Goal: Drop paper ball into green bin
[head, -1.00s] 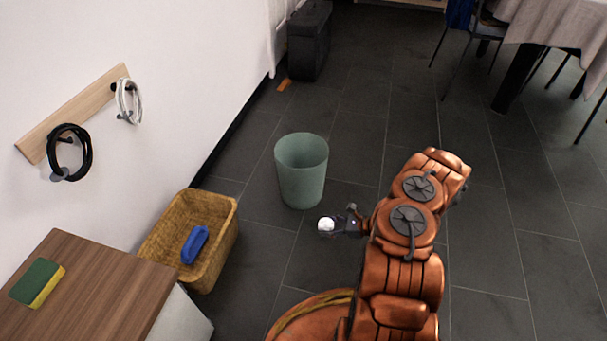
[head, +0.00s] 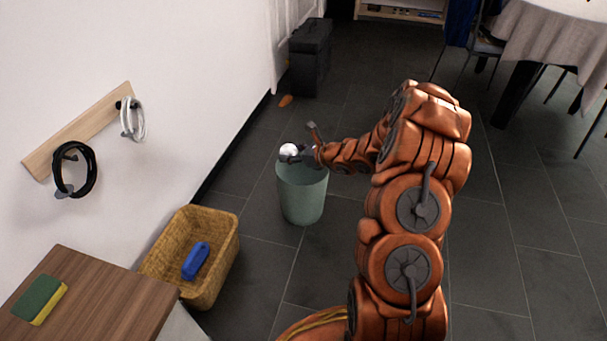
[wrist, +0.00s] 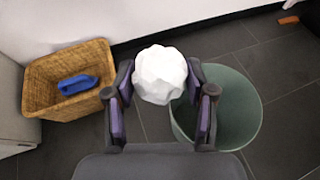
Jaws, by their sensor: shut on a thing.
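The white crumpled paper ball (head: 289,151) is held in my gripper (head: 297,153), which is shut on it. In the head view the ball appears over the mouth of the green bin (head: 302,200). In the wrist view the paper ball (wrist: 159,75) sits between the two fingers of my gripper (wrist: 160,85). There the green bin (wrist: 243,110) is below and to the right, its left rim partly hidden by the ball and right finger. The visible part of the bin's inside looks empty.
A wicker basket (head: 222,250) with a blue brush-like object (head: 195,261) stands left of the bin. A wooden cabinet top (head: 100,300) carries a sponge (head: 38,300). A black box (head: 310,60) and an orange object (head: 286,101) lie farther back.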

